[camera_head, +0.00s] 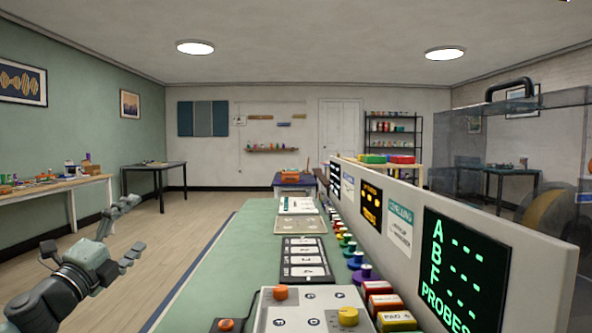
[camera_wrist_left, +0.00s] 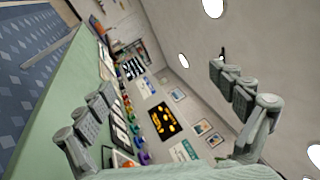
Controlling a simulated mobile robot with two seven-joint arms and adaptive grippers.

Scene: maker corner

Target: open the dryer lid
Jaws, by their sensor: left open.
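A large clear box-like cover (camera_head: 545,115) with a black bar handle (camera_head: 510,88) on top stands at the right edge of the head view. It looks like the dryer lid, and it appears shut. A yellow and dark round shape (camera_head: 550,212), perhaps a spool, shows through it. Its lower part is cut off by the frame and hidden by the panel. My left gripper (camera_head: 133,228) is at the far left, well away from the lid. Its fingers are spread and empty, also in the left wrist view (camera_wrist_left: 163,80). My right gripper is not in view.
A long green bench (camera_head: 210,265) runs down the middle. A low grey panel (camera_head: 480,215) with screens stands along its right side, between the bench and the clear cover. Coloured knobs, boards and a button box (camera_head: 228,325) lie on the bench. Wooden floor (camera_head: 160,240) is free at left.

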